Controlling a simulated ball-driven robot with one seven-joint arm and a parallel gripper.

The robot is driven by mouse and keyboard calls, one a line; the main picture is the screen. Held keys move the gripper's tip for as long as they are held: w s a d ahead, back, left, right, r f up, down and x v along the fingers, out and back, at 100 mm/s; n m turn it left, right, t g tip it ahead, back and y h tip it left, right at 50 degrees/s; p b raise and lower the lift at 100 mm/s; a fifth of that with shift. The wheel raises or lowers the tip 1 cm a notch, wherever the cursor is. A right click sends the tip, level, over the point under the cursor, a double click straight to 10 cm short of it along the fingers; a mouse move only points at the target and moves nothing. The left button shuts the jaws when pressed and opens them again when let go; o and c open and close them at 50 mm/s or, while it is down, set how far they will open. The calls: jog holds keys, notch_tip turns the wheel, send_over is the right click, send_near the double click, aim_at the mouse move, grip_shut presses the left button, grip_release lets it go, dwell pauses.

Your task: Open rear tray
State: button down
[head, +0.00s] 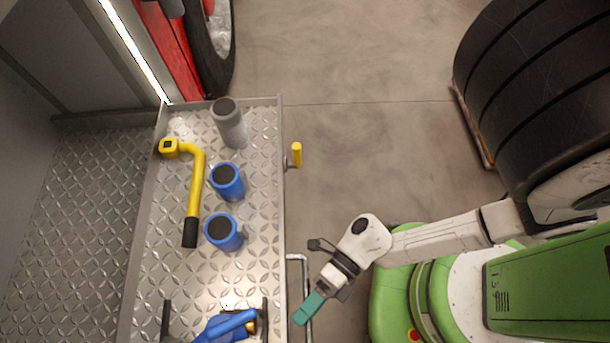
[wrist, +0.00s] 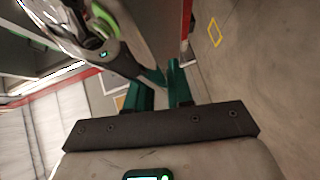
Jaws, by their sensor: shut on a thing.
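The rear tray (head: 262,185) is a grey diamond-plate metal tray with a raised rim, on the left of the head view. A pale bar handle (head: 292,257) sticks out from its right side, near the bottom. My gripper (head: 304,314) has teal fingers and is at this handle, shut on it. The fingers cover part of the bar. In the wrist view the teal fingers of my gripper (wrist: 161,83) show, but the handle between them cannot be made out. A yellow latch-like knob (head: 297,154) sits on the same tray side, higher up.
On the tray are a yellow bent tool (head: 197,180), a grey cylinder (head: 230,125), two blue cylinders (head: 228,184) (head: 223,234) and a blue tool (head: 232,325). Black tyres (head: 540,90) stand at right. Concrete floor (head: 375,130) is clear between.

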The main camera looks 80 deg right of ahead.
jog(key=c, duration=1.1)
grip_release()
jog(key=v, duration=1)
jog(key=shift+s+d+b, duration=0.25)
jog(key=shift+d+b, duration=0.1)
jog(key=shift+b, duration=0.05)
jog(key=shift+s+f, duration=0.1)
